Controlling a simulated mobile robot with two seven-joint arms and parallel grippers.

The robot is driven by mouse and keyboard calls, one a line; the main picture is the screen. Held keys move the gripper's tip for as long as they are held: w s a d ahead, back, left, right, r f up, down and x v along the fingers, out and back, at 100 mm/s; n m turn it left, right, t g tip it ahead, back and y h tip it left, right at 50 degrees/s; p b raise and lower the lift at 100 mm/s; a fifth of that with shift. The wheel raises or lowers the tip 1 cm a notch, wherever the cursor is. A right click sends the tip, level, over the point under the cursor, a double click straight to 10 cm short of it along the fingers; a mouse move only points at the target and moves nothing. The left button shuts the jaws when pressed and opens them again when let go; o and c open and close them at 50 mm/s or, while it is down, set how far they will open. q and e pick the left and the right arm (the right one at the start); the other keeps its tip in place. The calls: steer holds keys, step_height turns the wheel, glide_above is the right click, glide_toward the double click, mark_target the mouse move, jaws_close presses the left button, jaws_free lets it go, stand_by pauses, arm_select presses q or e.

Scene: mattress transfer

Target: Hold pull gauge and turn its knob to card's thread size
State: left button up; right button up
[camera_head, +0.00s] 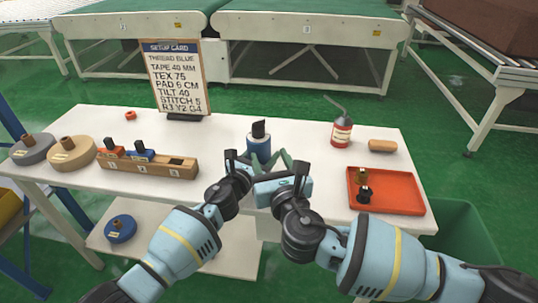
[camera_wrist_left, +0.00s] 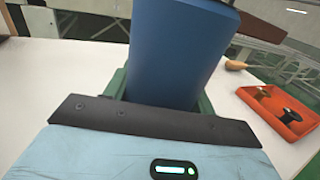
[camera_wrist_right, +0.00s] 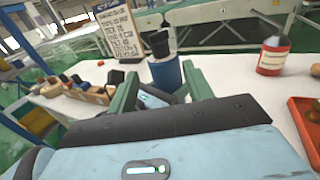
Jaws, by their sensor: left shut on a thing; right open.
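The pull gauge (camera_head: 259,147) is a blue cylinder with a black knob (camera_head: 258,128) on top, upright near the table's middle. My left gripper (camera_wrist_left: 165,92) is shut on its blue body, with green fingers at its sides. My right gripper (camera_head: 284,160) is open and empty, close to the gauge on the near right. In the right wrist view the gauge (camera_wrist_right: 166,74) shows beyond and between the open green fingers. The setup card (camera_head: 175,75) stands at the back left and reads "TEX 75" and "THREAD BLUE". No knob scale is readable.
The table between is clear.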

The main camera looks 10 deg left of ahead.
mark_target(263, 132)
steer(key=w+d+n+g+y, duration=0.1)
steer(key=y, duration=0.1)
steer(key=w+d+n+g+y, duration=0.1)
steer(key=d+n+g+y, duration=0.1)
steer(key=w+d+n+g+y, duration=0.1)
steer(key=n+y, duration=0.1)
steer(key=shift+d+g, duration=0.2)
steer(key=shift+g, duration=0.1)
steer(key=shift+w+a, duration=0.1)
steer(key=x, duration=0.5)
steer(key=shift+w+a, duration=0.2)
steer(key=shift+a, duration=0.15)
steer(key=shift+w+a+r, duration=0.2)
steer(key=shift+w+a, duration=0.3)
steer(key=shift+a, duration=0.05)
steer(key=shift+f+x, duration=0.2)
steer(key=shift+x, duration=0.7)
steer(key=shift+w+a+r, duration=0.2)
steer(key=shift+w+a, duration=0.25)
steer(key=shift+w, duration=0.1)
steer(key=shift+w+a+f, duration=0.15)
steer(key=shift+w+a, duration=0.2)
steer(key=shift+a, duration=0.2)
